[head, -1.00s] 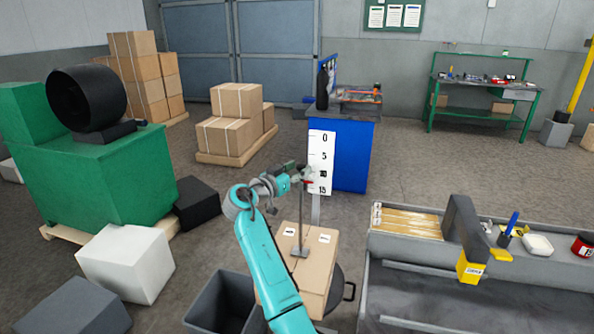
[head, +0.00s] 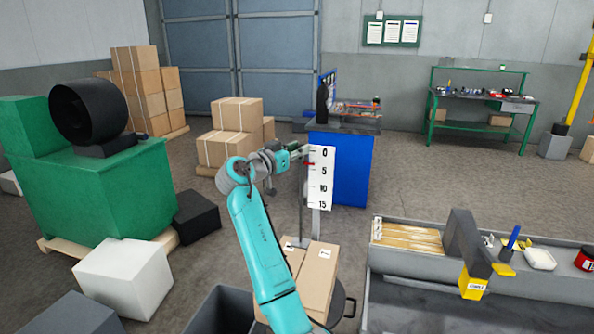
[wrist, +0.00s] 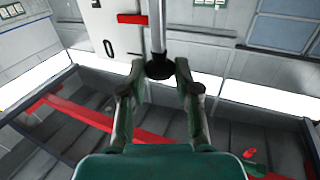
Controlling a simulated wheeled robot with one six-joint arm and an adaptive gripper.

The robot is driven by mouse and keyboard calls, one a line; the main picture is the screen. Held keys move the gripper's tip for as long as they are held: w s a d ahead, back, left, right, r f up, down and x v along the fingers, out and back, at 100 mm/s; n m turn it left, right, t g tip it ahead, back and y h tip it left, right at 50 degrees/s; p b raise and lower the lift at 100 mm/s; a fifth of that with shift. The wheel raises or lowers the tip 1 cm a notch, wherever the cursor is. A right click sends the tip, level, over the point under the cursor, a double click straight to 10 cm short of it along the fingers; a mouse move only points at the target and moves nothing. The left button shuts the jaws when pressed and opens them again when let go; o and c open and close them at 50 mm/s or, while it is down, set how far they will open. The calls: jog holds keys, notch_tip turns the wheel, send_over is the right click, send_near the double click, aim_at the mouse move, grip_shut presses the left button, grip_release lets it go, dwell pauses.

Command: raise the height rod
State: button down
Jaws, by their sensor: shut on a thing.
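My gripper (head: 304,149) is shut on the top of the height rod (head: 304,205), a thin grey upright rod. In the wrist view the fingers (wrist: 160,72) close around a black knob (wrist: 159,67) at the rod's end. The rod's small foot (head: 298,242) is at the back edge of the carton (head: 318,275) in the head view and looks above it. A red pointer (head: 309,163) is beside the white scale (head: 321,178), between 0 and 5. The red pointer also shows in the wrist view (wrist: 132,18).
A grey bench (head: 410,262) with a yellow-marked tool (head: 473,285) and a tray of brown strips (head: 408,235) stands at right. A blue cabinet (head: 349,180) is behind the scale. A dark bin (head: 222,312) and white block (head: 125,275) lie at left.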

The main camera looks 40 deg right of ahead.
jog(key=shift+r, duration=2.25)
jog(key=c, duration=0.8)
grip_release()
jog(key=shift+c, duration=0.2)
jog(key=shift+f, duration=0.1)
jog(key=v, duration=1.2)
